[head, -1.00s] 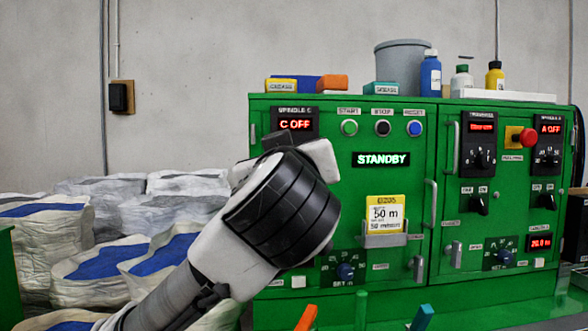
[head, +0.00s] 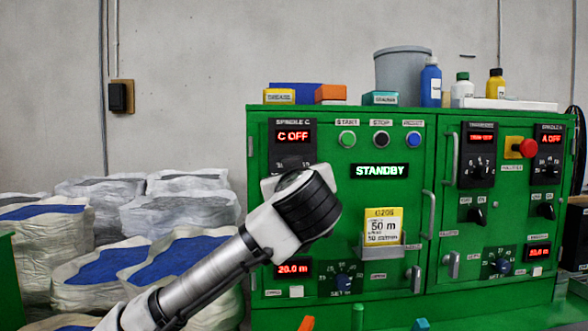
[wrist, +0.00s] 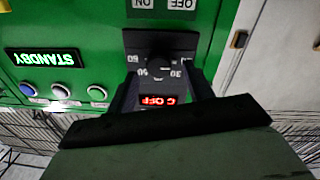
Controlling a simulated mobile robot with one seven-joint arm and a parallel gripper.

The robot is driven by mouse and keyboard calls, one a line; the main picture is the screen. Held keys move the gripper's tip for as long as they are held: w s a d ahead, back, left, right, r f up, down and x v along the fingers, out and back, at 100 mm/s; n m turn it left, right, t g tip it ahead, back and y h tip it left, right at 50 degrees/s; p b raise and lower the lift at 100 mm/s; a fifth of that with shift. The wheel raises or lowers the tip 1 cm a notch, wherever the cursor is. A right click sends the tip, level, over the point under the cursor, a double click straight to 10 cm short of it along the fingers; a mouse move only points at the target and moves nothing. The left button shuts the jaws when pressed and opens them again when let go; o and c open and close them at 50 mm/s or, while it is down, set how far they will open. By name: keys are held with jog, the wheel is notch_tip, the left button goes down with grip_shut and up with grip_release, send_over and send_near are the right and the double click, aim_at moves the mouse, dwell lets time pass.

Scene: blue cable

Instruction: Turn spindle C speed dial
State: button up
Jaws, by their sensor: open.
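The spindle C panel is a dark plate with a red "C OFF" display (head: 293,136) at the upper left of the green cabinet. In the wrist view, the picture is turned over, and the black speed dial (wrist: 158,52) shows with numbers around it, beyond the "C OFF" display (wrist: 158,101). My gripper (wrist: 162,80) is open, its two dark fingers apart on either side of the display and pointing at the dial. Contact with the dial cannot be told. In the head view my wrist hides most of the dial.
The green cabinet (head: 340,225) carries start, stop and reset buttons (head: 381,139), a "STANDBY" display (head: 380,171) and a yellow card in a holder (head: 383,228). A lower dial (head: 343,281) sits below. White sacks (head: 80,280) stand at the left. Bottles and boxes stand on top.

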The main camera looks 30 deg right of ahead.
jog(key=shift+w+d, duration=0.35)
jog(key=shift+w, duration=0.25)
jog(key=c, duration=1)
